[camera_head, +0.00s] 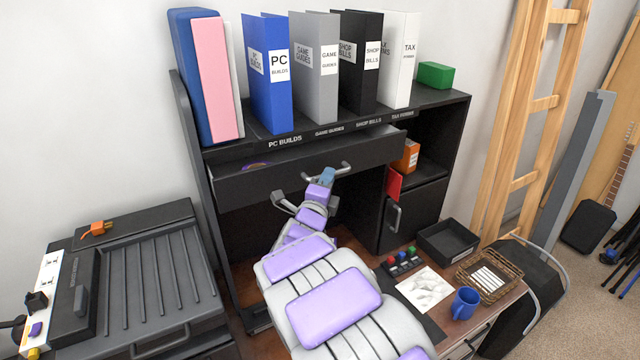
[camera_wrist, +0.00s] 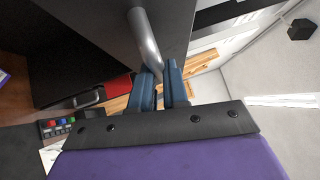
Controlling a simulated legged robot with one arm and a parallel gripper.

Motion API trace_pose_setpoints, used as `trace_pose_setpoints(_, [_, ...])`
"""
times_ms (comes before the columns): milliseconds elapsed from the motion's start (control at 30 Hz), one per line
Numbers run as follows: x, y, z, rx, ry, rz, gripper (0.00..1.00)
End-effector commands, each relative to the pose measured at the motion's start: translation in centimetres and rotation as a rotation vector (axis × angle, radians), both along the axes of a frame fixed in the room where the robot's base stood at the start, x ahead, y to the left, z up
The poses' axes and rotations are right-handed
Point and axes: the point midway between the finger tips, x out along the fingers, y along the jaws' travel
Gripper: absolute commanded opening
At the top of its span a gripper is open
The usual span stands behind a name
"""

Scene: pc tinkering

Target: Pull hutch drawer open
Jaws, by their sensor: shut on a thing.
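The hutch drawer (camera_head: 240,183) is a wide dark drawer under the row of binders. It stands partly pulled out, and a purple item (camera_head: 257,165) shows inside it near the left. Its grey bar handle (camera_head: 340,173) is on the front; the handle also shows in the wrist view (camera_wrist: 145,42). My gripper (camera_head: 327,175) is at the handle, with its blue fingers (camera_wrist: 165,88) shut around the bar in the wrist view. My arm covers part of the space below the drawer.
Binders, including a blue one (camera_head: 268,80), stand on the hutch top. A lower cabinet door with a handle (camera_head: 394,216) is on the right.

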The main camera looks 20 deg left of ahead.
Motion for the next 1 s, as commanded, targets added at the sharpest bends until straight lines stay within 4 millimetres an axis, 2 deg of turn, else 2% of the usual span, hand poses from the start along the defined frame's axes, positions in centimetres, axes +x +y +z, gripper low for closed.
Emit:
trace_pose_setpoints(33, [-0.4, -0.5, -0.7, -0.001, 0.005, -0.001, 0.0])
trace_pose_setpoints(500, [-3.7, -4.6, -0.6, 0.002, 0.008, -0.003, 0.0])
trace_pose_setpoints(933, [-4.1, -4.8, -0.4, 0.001, 0.008, -0.001, 0.0])
trace_pose_setpoints(967, [-4.1, -4.8, -0.4, 0.001, 0.008, -0.001, 0.16])
trace_pose_setpoints(1000, [-4.1, -4.8, -0.4, 0.001, 0.008, -0.001, 0.2])
